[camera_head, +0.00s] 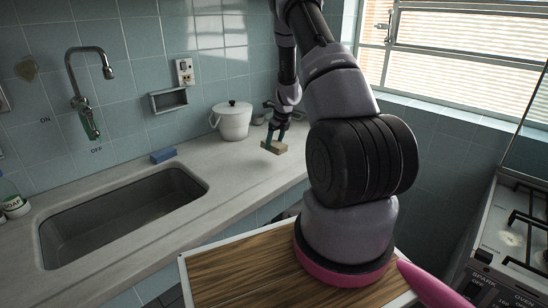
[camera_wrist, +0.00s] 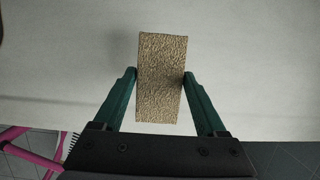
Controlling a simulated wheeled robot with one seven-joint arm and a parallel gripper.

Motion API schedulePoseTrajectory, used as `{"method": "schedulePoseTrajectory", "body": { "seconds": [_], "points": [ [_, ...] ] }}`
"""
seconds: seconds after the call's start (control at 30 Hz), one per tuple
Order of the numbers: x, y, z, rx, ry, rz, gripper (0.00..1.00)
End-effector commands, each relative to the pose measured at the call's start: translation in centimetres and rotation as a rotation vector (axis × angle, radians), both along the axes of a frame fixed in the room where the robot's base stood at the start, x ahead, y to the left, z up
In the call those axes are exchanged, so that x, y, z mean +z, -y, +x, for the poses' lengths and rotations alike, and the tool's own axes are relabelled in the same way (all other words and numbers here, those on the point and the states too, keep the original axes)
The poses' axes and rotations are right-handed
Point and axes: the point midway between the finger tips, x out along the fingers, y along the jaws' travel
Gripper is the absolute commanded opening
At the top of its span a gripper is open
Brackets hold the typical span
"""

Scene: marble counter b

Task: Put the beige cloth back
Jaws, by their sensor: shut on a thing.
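The beige cloth (camera_wrist: 161,78) is a small, flat-sided, rough-textured block. In the wrist view my gripper (camera_wrist: 160,82) has its two green fingers closed on its long sides. In the head view the cloth (camera_head: 274,147) hangs at the tips of my gripper (camera_head: 276,138), over the right part of the counter near the front edge. I cannot tell for sure whether its underside is clear of the counter.
A white lidded pot (camera_head: 233,121) stands left of my gripper near the wall. A blue sponge (camera_head: 163,155) lies behind the sink (camera_head: 120,215). A soap bottle (camera_head: 13,203) is at the far left. The counter (camera_head: 222,172) between sink and gripper is clear.

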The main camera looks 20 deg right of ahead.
Motion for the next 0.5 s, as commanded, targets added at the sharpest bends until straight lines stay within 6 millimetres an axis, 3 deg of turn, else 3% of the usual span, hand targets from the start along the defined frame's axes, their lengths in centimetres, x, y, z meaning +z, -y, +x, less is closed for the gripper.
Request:
{"method": "schedulePoseTrajectory", "body": {
  "seconds": [0.5],
  "points": [
    [-5.8, 0.0, 0.0, 0.002, 0.000, 0.002, 0.22]
  ]
}}
